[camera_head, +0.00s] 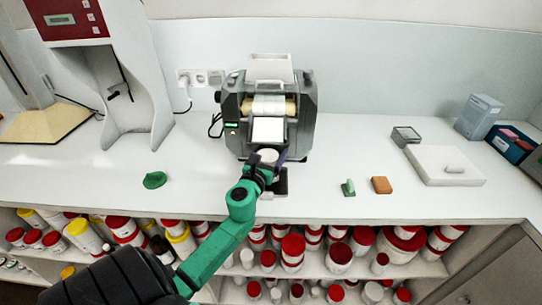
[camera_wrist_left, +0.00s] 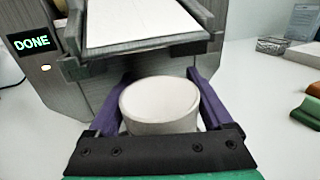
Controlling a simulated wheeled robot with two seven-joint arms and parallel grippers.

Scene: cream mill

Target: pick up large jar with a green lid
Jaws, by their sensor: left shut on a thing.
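A white open-topped jar (camera_head: 267,156) stands at the front of the grey mill machine (camera_head: 316,105), below its sloping white plate. In the left wrist view the jar (camera_wrist_left: 160,105) shows no lid, and its inside looks white. My left gripper (camera_wrist_left: 160,80) is shut on the jar, with one purple finger along each side. In the head view this gripper (camera_head: 272,163) reaches the machine's front from below. A green, roundish flat piece (camera_head: 155,180), perhaps a lid, lies on the counter to the left. My right gripper is out of view.
The machine's screen (camera_wrist_left: 31,42) reads DONE. A green block (camera_head: 348,188), an orange block (camera_head: 381,185) and a white slab (camera_head: 425,163) lie to the right. A red-topped dispenser (camera_head: 130,85) stands left. Shelves below hold several red-lidded jars. Counter (camera_head: 210,180) beside the machine is clear.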

